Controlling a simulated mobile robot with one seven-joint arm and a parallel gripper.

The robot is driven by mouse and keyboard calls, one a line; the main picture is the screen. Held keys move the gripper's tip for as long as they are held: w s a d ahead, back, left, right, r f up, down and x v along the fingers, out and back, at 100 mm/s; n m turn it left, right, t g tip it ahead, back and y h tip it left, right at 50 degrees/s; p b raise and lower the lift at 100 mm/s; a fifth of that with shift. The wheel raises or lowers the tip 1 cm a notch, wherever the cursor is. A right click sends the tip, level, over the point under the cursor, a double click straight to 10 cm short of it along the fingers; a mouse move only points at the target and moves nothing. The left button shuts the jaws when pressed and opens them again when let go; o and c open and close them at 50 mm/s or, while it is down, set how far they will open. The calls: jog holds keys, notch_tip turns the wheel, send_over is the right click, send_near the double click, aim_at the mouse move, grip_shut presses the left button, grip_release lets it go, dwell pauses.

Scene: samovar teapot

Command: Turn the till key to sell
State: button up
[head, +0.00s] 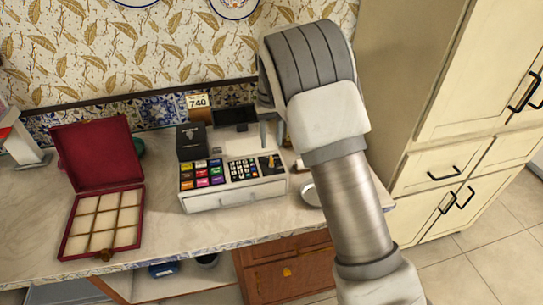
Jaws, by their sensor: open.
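The white till (234,192) stands on the counter, with coloured buttons (201,175) at its left and a dark number keypad (243,169) beside them. At the right of its top is a dark panel with a small yellowish piece (271,160), which looks like the till key; its exact setting is too small to read. My gripper (272,134) is above and just behind this panel, open, with grey finger parts pointing down. My arm hides most of the gripper. I cannot see any contact with the key.
An open red box (140,215) with cream compartments stands at the left. A black printer (191,142) and a display reading 740 (198,102) are on the till. A round white item (311,193) sits right of it, partly behind my arm. Cream cabinets (440,150) stand at the right.

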aim_at(271, 159)
notch_tip(271, 159, down, 7)
jog(key=shift+f, duration=0.15)
grip_shut()
dwell(0.5)
